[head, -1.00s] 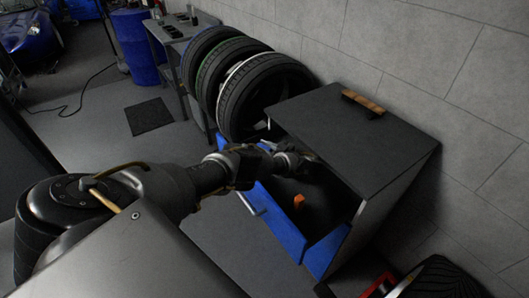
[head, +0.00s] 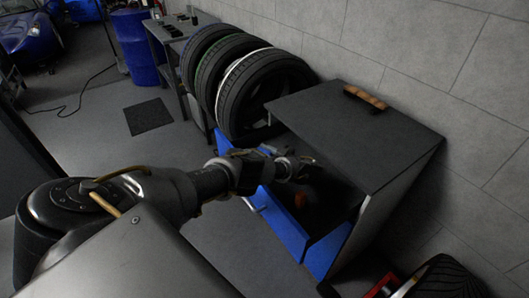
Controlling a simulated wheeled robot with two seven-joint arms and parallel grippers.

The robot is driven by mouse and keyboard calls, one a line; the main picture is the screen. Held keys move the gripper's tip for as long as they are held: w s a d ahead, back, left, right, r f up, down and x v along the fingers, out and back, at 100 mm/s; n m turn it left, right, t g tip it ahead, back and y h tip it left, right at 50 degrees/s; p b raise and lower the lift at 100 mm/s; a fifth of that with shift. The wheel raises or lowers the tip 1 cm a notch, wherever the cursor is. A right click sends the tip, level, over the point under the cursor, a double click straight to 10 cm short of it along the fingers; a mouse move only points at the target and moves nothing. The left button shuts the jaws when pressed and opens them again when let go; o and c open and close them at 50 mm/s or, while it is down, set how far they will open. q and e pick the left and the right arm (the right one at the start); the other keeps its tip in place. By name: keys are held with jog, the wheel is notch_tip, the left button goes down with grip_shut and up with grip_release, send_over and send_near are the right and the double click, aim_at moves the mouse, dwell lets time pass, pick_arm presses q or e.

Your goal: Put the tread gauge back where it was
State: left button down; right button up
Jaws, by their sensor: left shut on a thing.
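An orange piece (head: 301,199), which I take to be the tread gauge, shows dimly in the shadow inside the open blue drawer (head: 285,222). Most of it is too dark to make out. My left gripper (head: 302,178) reaches over the drawer front into the drawer, just below the cabinet top's edge. Its fingers are dark and hard to see; it is shut on the gauge. Whether the gauge touches the drawer floor cannot be seen. My right gripper is not in view.
The dark cabinet top (head: 350,130) overhangs the drawer and carries a wooden-handled item (head: 366,97). Several tyres (head: 262,95) stand behind, close to the drawer's far end. A grey wall (head: 420,60) bounds the right. Another tyre (head: 445,280) lies at bottom right.

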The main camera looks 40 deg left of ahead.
pick_arm(q)
jog(key=c, duration=1.1)
grip_release()
jog(key=shift+f, duration=0.2)
jog(key=shift+s, duration=0.1)
jog(key=shift+r+p, duration=0.5)
jog(key=shift+w+d, duration=0.2)
jog(key=shift+d, duration=0.15)
jog(key=d, duration=0.6)
jog(key=shift+w+d+r, duration=0.15)
jog(key=shift+w+d, duration=0.15)
jog(key=shift+d, duration=0.1)
